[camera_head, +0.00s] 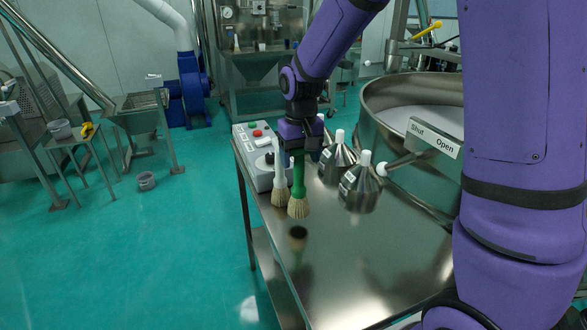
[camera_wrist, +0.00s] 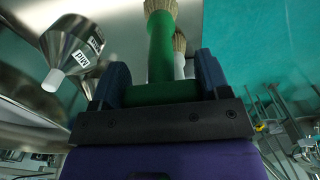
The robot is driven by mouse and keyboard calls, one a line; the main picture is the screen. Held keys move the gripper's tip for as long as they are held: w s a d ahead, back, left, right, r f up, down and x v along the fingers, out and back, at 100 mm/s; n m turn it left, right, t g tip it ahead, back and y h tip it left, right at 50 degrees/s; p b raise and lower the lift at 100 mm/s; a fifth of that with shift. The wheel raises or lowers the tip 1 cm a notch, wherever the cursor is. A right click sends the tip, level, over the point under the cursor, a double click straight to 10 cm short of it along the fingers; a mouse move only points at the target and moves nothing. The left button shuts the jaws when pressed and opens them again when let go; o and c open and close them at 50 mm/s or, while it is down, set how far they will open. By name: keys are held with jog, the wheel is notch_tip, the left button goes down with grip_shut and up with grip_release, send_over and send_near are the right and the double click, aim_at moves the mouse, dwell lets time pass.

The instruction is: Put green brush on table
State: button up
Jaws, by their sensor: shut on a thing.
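The green brush (camera_head: 298,180) has a green handle and pale bristles pointing down. My gripper (camera_head: 299,147) is shut on the upper end of its handle and holds it nearly upright. The bristles appear a little above the steel table (camera_head: 390,270), with a dark reflection apart below them. In the wrist view the green handle (camera_wrist: 161,50) runs between the two fingers of my gripper (camera_wrist: 162,88). A white brush (camera_head: 279,175) stands just left of the green one, bristles down.
A grey control box (camera_head: 257,158) with a red button sits behind the brushes. Steel funnel-shaped containers (camera_head: 360,190) with white tips stand to the right, near the round sieve (camera_head: 400,95). The front of the table is clear.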

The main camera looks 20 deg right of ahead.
aim_at(293, 190)
jog(key=shift+w+a, duration=0.2)
jog(key=shift+a, duration=0.2)
jog(key=shift+w+a+f, duration=0.1)
jog(key=shift+w+a, duration=0.1)
jog(key=shift+a, duration=0.3)
jog(key=shift+d+f, duration=0.15)
jog(key=shift+f, duration=1.6)
jog(key=o, duration=1.2)
jog(key=shift+f, duration=0.1)
jog(key=shift+c, duration=0.2)
notch_tip(293, 190, up, 12)
jog(key=shift+s+r, duration=0.1)
jog(key=shift+r, duration=0.15)
